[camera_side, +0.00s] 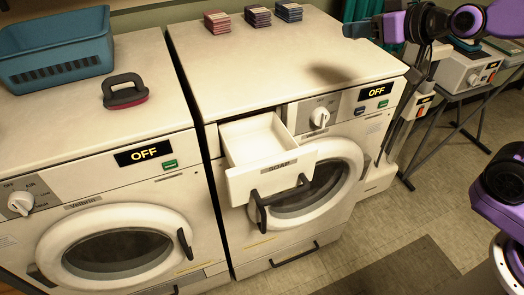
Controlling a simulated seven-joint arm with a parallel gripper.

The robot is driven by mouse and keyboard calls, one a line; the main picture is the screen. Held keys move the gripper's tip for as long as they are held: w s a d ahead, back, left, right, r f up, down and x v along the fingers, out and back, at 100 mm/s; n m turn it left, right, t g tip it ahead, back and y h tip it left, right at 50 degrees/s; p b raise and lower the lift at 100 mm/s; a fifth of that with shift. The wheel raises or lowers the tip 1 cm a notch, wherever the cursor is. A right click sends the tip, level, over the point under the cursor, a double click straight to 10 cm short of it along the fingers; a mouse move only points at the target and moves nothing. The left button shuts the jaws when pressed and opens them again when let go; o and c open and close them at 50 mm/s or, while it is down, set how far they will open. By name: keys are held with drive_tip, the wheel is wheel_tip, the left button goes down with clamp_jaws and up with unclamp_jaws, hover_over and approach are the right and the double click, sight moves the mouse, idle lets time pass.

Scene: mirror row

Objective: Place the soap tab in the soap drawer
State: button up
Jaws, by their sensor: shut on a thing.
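The soap drawer (257,180) is pulled out from the front of the right-hand washer, with its SOAP label facing forward. Its white tray is open at the top, and I see nothing lying in the visible part. My gripper (353,30) is above the right rear of that washer's top, up and to the right of the drawer and apart from it. It is shut on the soap tab, which is too small and dark here to make out. A soft shadow lies on the washer top below and left of the gripper.
The right washer's top (270,75) is mostly clear, with red (216,22), dark (258,17) and blue (288,11) stacks at the back. The left washer carries a blue basket (57,50) and a black-handled brush (125,93). A dark handle (280,196) stands out below the drawer.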

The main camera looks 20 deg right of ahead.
drive_tip(key=shift+w+a+r+n+y, duration=0.15)
drive_tip(key=shift+w+a+n+y, duration=0.35)
drive_tip(key=shift+a+y, duration=0.15)
drive_tip(key=s+a+f+n+g+y, duration=0.3)
drive_tip(key=a+n+g+y, duration=0.1)
drive_tip(key=a+n, duration=0.1)
drive_tip(key=s+a+f+n+g+y, duration=0.2)
drive_tip(key=a+f+n+g+y, duration=0.15)
drive_tip(key=a, duration=0.25)
drive_tip(key=s+f+n+g+y, duration=0.2)
drive_tip(key=s+f+n+g, duration=0.2)
drive_tip(key=s+n+g, duration=0.25)
drive_tip(key=shift+m+t, duration=0.3)
drive_tip(key=shift+t, duration=0.2)
drive_tip(key=w+a+f, duration=0.2)
drive_tip(key=w+f, duration=0.1)
drive_tip(key=w+a+f, duration=0.5)
drive_tip(key=w+f, duration=0.1)
drive_tip(key=w, duration=0.1)
drive_tip(key=shift+a, duration=0.4)
drive_tip(key=shift+w+a+f, duration=0.1)
drive_tip(key=shift+a+f, duration=0.05)
drive_tip(key=shift+f, duration=1.7)
